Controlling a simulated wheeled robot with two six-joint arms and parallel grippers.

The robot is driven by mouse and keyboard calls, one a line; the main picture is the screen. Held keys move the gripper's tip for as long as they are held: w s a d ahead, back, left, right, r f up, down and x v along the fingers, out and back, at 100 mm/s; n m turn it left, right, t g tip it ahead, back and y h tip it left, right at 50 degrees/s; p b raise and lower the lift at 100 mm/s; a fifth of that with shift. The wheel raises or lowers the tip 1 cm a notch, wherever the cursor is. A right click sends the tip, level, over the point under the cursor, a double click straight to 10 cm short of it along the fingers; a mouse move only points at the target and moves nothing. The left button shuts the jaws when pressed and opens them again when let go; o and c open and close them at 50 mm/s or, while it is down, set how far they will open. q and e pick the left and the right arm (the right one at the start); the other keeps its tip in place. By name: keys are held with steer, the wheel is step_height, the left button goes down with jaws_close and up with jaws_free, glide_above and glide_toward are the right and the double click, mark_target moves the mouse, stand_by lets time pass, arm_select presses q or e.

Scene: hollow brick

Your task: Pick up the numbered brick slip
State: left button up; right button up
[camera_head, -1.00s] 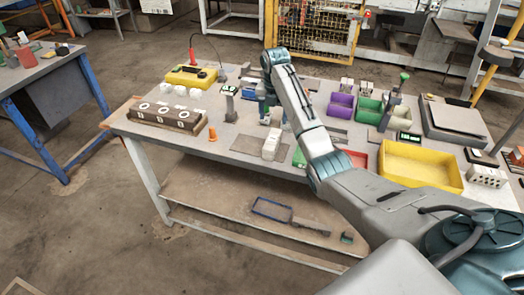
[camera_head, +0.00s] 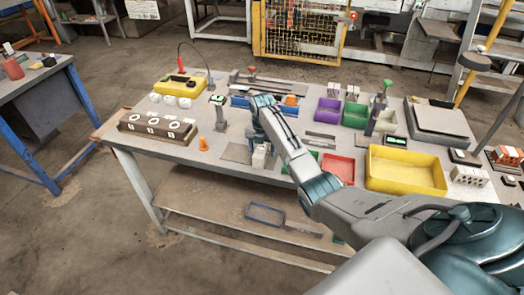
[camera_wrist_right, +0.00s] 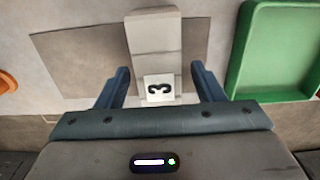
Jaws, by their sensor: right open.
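The numbered brick slip (camera_wrist_right: 159,88) is a small white face with a black 3, at the near end of a pale block (camera_wrist_right: 153,40) lying on a grey mat (camera_wrist_right: 75,58). In the head view the pale block (camera_head: 260,156) is partly hidden by my right arm. In the wrist view my right gripper (camera_wrist_right: 161,88) is open, with one finger on each side of the numbered end. Gaps show between the fingers and the slip. In the head view my right gripper (camera_head: 262,150) hangs at the block, mostly hidden. My left gripper is not in view.
A green tray (camera_wrist_right: 236,75) stands close right of the gripper. A red tray (camera_head: 338,168) and a yellow bin (camera_head: 405,170) lie further right. An orange cone (camera_head: 203,144) and a brown holder with white rings (camera_head: 158,127) are to the left. The table's front edge is near.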

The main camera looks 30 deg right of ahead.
steer(key=c, duration=1.2)
steer(key=shift+r, duration=0.1)
